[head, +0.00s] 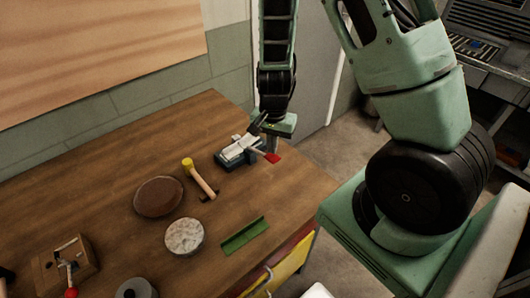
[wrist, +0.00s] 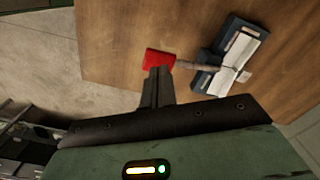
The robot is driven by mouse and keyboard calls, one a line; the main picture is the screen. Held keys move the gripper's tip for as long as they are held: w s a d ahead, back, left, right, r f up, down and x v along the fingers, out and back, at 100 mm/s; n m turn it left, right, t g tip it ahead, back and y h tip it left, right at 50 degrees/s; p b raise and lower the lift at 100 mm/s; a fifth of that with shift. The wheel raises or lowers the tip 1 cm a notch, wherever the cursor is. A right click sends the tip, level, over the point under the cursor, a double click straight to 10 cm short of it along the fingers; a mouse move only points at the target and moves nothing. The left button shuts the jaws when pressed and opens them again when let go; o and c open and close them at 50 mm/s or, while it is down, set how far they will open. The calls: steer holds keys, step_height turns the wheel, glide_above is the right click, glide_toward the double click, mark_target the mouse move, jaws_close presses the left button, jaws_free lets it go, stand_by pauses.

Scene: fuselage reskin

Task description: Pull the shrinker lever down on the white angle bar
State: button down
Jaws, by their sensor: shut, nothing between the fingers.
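The shrinker (head: 229,158) is a small dark blue-grey tool on the wooden bench, near its far right edge. The white angle bar (head: 236,148) lies in its top; it also shows in the wrist view (wrist: 243,48). The lever sticks out to the right in the head view and ends in a red grip (head: 271,158), low over the bench. In the wrist view the red grip (wrist: 158,59) is just beyond my fingertips. My gripper (wrist: 159,72) is shut and empty. I cannot tell whether the fingertips touch the grip.
A yellow-headed mallet (head: 203,184), a brown disc (head: 158,197), a pale round block (head: 184,237) and a green angle piece (head: 245,236) lie nearer on the bench (head: 110,155). A wooden block with a red-knobbed lever (head: 65,263) stands at lower left.

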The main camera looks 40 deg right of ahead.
mark_target(272, 156)
steer(key=shift+f, duration=0.1)
steer(key=shift+f+b, duration=2.9)
steer(key=shift+f, duration=0.35)
steer(key=shift+r, duration=0.15)
step_height(272, 156, up, 11)
steer(key=p, duration=1)
